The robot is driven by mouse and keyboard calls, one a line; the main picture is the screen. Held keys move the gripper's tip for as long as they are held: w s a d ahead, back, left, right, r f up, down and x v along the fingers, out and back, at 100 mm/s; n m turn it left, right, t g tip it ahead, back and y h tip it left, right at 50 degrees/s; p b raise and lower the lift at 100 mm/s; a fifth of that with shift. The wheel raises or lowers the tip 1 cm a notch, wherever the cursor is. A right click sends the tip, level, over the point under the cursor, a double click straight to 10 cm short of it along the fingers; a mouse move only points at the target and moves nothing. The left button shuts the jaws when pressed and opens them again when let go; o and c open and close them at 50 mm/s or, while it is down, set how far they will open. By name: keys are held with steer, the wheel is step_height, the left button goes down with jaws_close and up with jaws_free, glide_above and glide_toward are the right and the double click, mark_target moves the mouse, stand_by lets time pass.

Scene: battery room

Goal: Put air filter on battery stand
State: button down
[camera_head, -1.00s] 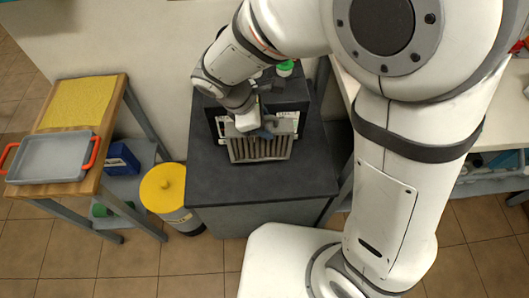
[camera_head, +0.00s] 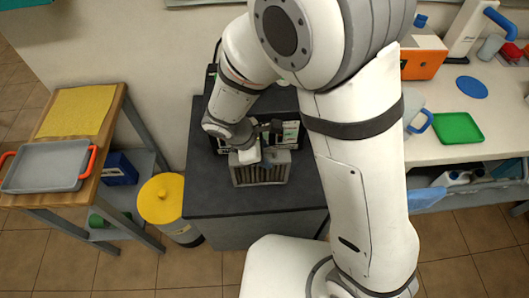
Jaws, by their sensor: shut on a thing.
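The air filter (camera_head: 262,175), a grey block with vertical pleats, is held above or on the dark grey stand (camera_head: 255,206) in the middle of the picture. I take this dark stand to be the battery stand. My gripper (camera_head: 247,155) is shut on the filter's upper edge from above. The filter looks upright. Its back and underside are hidden, so I cannot tell whether it touches the stand's top. A black box with a light panel (camera_head: 289,133) stands right behind the filter, partly hidden by my arm.
Left is a wooden-topped table with a yellow mat (camera_head: 75,111) and a grey tray (camera_head: 47,165) with orange handles. A yellow-lidded bin (camera_head: 161,196) stands beside the stand. A white bench with a green tray (camera_head: 458,128) is right. The stand's front top is clear.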

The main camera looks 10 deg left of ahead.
steer(key=c, duration=0.8)
jaws_free()
steer(key=shift+c, duration=0.2)
steer(key=p+v, duration=0.2)
steer(key=v, duration=1)
steer(key=s+d+r+m+y, duration=0.1)
steer(key=d+r+m, duration=0.2)
steer(key=d+m, duration=0.3)
steer(key=s+d+r+m+y, duration=0.1)
steer(key=d+r+m+y, duration=0.1)
steer(key=d+m, duration=0.5)
steer(key=s+d+r+m+y, duration=0.1)
steer(key=d+r+m, duration=0.2)
steer(key=d+m, duration=0.4)
steer(key=d, duration=0.6)
steer(key=shift+s+d+r+y, duration=0.3)
steer(key=shift+s+r, duration=0.05)
steer(key=shift+s, duration=0.05)
